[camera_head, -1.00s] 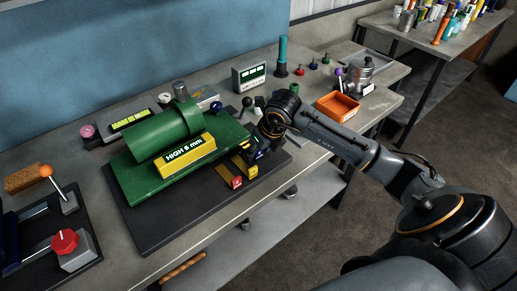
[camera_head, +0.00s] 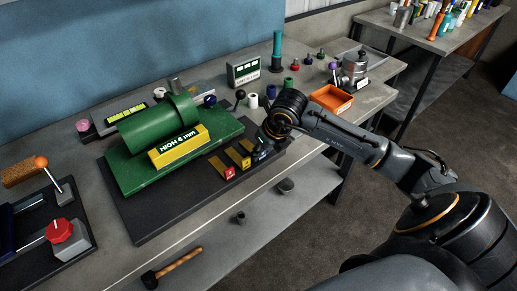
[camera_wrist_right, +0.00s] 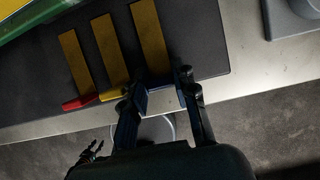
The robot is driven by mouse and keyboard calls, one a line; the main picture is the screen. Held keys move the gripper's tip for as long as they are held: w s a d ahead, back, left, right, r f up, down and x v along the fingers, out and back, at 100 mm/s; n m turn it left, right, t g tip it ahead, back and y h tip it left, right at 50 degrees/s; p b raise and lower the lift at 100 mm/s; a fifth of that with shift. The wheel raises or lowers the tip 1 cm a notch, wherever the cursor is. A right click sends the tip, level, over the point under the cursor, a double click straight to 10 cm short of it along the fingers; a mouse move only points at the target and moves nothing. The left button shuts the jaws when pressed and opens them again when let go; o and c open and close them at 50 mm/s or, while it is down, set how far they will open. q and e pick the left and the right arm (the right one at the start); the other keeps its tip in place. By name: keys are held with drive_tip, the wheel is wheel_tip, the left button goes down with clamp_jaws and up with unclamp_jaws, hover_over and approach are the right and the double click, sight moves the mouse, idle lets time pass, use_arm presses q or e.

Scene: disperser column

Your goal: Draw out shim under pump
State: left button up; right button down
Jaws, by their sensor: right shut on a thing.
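The green pump (camera_head: 160,132) lies on a green base plate (camera_head: 140,178) with a yellow block marked "HIGH 6 mm" (camera_head: 180,147). Beside the plate's front edge, brass shims lie side by side on the black mat: one with a red tab (camera_wrist_right: 75,65), one with a yellow tab (camera_wrist_right: 107,48), and one with a dark blue tab (camera_wrist_right: 148,35). My right gripper (camera_wrist_right: 160,82) is shut on the blue-tabbed shim at its tab end; it also shows in the head view (camera_head: 263,150). The gripper partly hides this tab. My left gripper is not in view.
Small knobs and a display box (camera_head: 243,70) stand behind the pump. Red (camera_head: 60,230) and orange-knobbed fixtures are at left. A hammer (camera_head: 172,268) lies below.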

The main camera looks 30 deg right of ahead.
drive_tip(key=shift+w, duration=0.15)
drive_tip(key=c, duration=1.2)
unclamp_jaws()
drive_tip(key=shift+o, duration=0.8)
drive_tip(key=shift+r, duration=0.15)
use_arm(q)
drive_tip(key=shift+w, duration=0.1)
use_arm(e)
drive_tip(key=v, duration=0.7)
drive_tip(key=shift+r, duration=0.35)
drive_tip(key=shift+d, duration=0.1)
